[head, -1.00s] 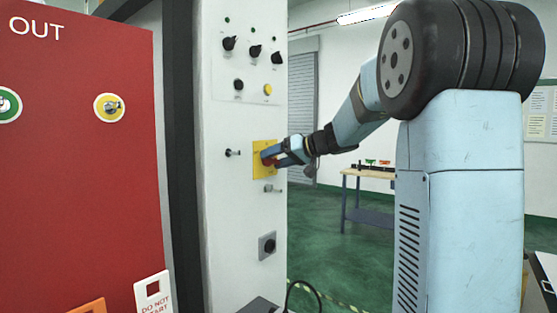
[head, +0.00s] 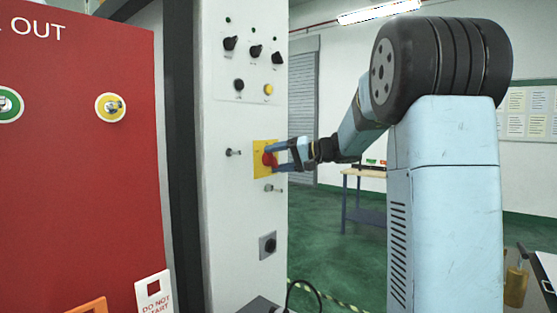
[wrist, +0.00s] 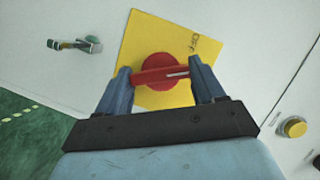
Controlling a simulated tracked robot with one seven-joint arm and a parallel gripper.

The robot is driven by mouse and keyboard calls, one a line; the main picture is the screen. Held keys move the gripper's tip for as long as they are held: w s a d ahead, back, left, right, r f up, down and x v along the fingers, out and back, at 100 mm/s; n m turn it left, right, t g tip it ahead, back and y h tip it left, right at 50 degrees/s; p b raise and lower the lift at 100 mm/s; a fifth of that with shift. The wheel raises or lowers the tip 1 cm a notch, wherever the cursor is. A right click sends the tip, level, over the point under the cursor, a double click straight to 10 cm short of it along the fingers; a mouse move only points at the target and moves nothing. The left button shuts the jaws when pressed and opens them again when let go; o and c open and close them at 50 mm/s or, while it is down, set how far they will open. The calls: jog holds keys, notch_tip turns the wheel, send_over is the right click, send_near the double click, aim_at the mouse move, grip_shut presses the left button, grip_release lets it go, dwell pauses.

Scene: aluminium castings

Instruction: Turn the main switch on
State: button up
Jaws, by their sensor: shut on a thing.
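The main switch is a red rotary handle (wrist: 160,73) on a square yellow plate (wrist: 190,25) with small dark lettering. The plate (head: 261,146) is mounted on the white panel column in the head view. The handle's bar lies across the wrist view, nearly level, which is about upright on the panel. My gripper (wrist: 162,72) is shut on the red handle, one finger at each end of the bar. In the head view my gripper (head: 275,158) has one finger above and one below the red knob (head: 269,159). The plate's lettering is too small to read surely.
Black knobs (head: 230,43) and a yellow button (head: 268,90) are higher up. A red board (head: 80,180) stands left.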

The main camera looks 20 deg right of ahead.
jog(key=m, duration=0.1)
jog(key=m+y, duration=0.1)
jog(key=m, duration=0.1)
jog(key=m+y, duration=0.1)
jog(key=m, duration=0.1)
jog(key=shift+w+d+f+t, duration=0.1)
jog(key=shift+d+f+t, duration=0.05)
jog(key=shift+f+t, duration=0.15)
dwell(0.4)
jog(key=o, duration=0.8)
jog(key=shift+o, duration=1.2)
jog(key=v, duration=1.3)
jog(key=shift+d+f, duration=0.2)
jog(key=shift+d, duration=0.15)
jog(key=shift+a, duration=0.1)
